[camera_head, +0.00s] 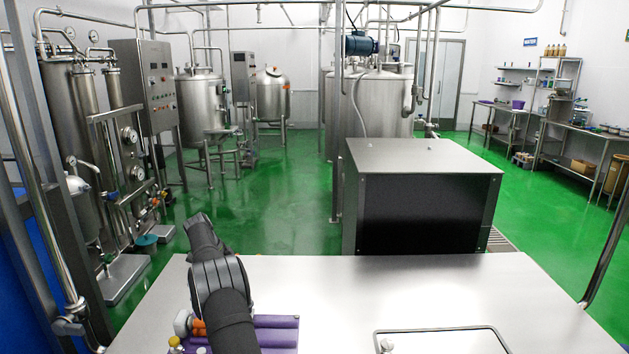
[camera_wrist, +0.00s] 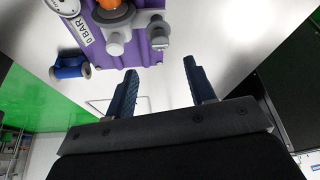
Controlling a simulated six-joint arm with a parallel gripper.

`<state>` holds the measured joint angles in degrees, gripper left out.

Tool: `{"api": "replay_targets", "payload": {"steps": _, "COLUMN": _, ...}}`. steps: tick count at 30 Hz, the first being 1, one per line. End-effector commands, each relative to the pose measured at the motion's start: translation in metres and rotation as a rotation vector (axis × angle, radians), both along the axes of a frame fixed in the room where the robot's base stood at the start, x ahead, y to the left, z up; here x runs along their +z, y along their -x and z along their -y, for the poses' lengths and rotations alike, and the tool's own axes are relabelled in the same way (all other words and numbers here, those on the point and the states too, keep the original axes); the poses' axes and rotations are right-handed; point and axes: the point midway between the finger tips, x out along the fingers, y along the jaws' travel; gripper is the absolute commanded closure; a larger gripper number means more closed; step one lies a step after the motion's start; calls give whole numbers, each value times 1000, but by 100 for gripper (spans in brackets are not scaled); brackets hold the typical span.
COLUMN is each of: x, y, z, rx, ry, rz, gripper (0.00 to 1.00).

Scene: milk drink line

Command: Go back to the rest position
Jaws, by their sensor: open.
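My gripper (camera_wrist: 164,92) shows in the wrist view with its two dark blue fingers spread apart and nothing between them. In the head view my dark arm rises from the front of the table and hides the gripper. A purple block (camera_wrist: 118,42) with a gauge (camera_wrist: 66,5), an orange part (camera_wrist: 112,3) and grey knobs (camera_wrist: 115,40) is just beyond the fingers in the wrist view. The block also shows in the head view (camera_head: 277,332), partly behind my arm. A blue spool-shaped piece (camera_wrist: 70,68) is beside the block in the wrist view.
The steel table (camera_head: 330,290) is mostly clear to the right of my arm. A thin rectangular outline (camera_head: 440,329) is at its front right. A steel box with a black front (camera_head: 425,215) stands behind the table. Steel tanks (camera_head: 200,105) stand on the green floor farther back.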

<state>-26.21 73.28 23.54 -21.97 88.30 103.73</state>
Motion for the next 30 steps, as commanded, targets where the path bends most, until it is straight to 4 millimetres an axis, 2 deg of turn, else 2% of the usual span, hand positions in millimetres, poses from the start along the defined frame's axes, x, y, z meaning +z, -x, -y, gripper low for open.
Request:
{"api": "replay_targets", "payload": {"steps": 1, "x": -11, "y": -1, "z": 5, "rx": 0, "ry": 2, "rz": -3, "gripper": 50}}
{"api": "replay_targets", "payload": {"steps": 6, "x": -41, "y": -4, "z": 17, "rx": -2, "ry": 0, "rz": -1, "gripper": 50}}
{"api": "replay_targets", "payload": {"steps": 12, "x": -68, "y": -7, "z": 27, "rx": -1, "ry": 0, "rz": -1, "gripper": 50}}
{"api": "replay_targets", "payload": {"steps": 19, "x": -79, "y": -8, "z": 32, "rx": 0, "ry": 0, "rz": 0, "gripper": 50}}
{"api": "replay_targets", "payload": {"steps": 30, "x": -78, "y": -8, "z": 31, "rx": 0, "ry": 0, "rz": 1, "gripper": 50}}
